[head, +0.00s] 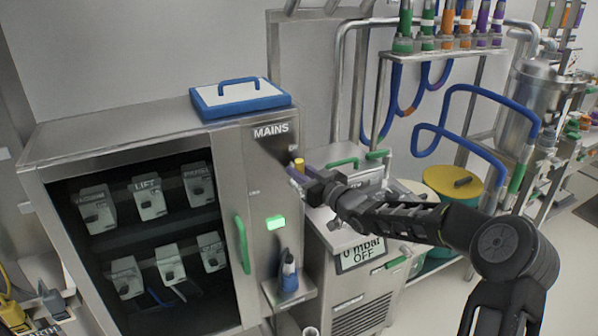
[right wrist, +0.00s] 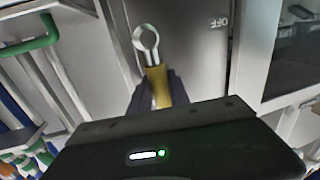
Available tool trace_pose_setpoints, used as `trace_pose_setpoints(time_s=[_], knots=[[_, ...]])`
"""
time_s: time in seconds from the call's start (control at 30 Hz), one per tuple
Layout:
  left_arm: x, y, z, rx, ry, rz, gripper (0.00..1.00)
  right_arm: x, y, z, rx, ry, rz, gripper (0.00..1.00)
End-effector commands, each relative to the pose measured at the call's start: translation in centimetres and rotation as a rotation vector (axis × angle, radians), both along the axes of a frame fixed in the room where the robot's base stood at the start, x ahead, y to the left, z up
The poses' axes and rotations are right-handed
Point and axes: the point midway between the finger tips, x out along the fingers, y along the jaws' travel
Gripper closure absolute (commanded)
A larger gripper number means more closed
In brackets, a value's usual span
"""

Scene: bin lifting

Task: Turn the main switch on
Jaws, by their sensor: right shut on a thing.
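The main switch is on the narrow right-hand panel of the steel cabinet, below the word MAINS in the head view. Its yellow handle (head: 299,163) shows just above my right gripper (head: 300,177). In the right wrist view the yellow handle (right wrist: 156,84) sits between the two dark fingers of the right gripper (right wrist: 158,92), which is shut on it. A metal ring (right wrist: 146,38) is at the handle's far end. An OFF mark (right wrist: 219,22) is on the panel beside it. The fingers partly hide the handle. My left gripper is out of view.
The cabinet (head: 140,122) has a dark window with several labelled boxes, a green door handle (head: 242,245) and a lit green lamp (head: 276,223). A blue-rimmed tray (head: 240,98) lies on top. A chiller unit (head: 345,290) reading OFF stands close on the right, under my right arm.

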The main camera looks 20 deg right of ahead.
Motion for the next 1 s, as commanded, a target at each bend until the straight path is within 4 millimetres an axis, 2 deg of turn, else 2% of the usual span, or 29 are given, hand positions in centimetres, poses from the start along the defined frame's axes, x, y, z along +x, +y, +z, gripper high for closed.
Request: trace_pose_setpoints(time_s=[0.6,0.63,0.87,1.0], knots=[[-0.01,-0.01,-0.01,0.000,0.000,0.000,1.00,0.01,-0.24,-0.11,0.064,0.010,-0.003,1.00],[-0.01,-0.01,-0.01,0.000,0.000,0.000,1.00,0.01,-0.24,-0.11,0.064,0.010,-0.003,0.76],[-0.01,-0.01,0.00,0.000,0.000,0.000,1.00,0.01,-0.18,-0.07,0.061,0.009,-0.002,0.57],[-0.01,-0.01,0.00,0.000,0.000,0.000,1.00,0.01,-0.14,-0.04,0.061,0.008,-0.001,0.56]])
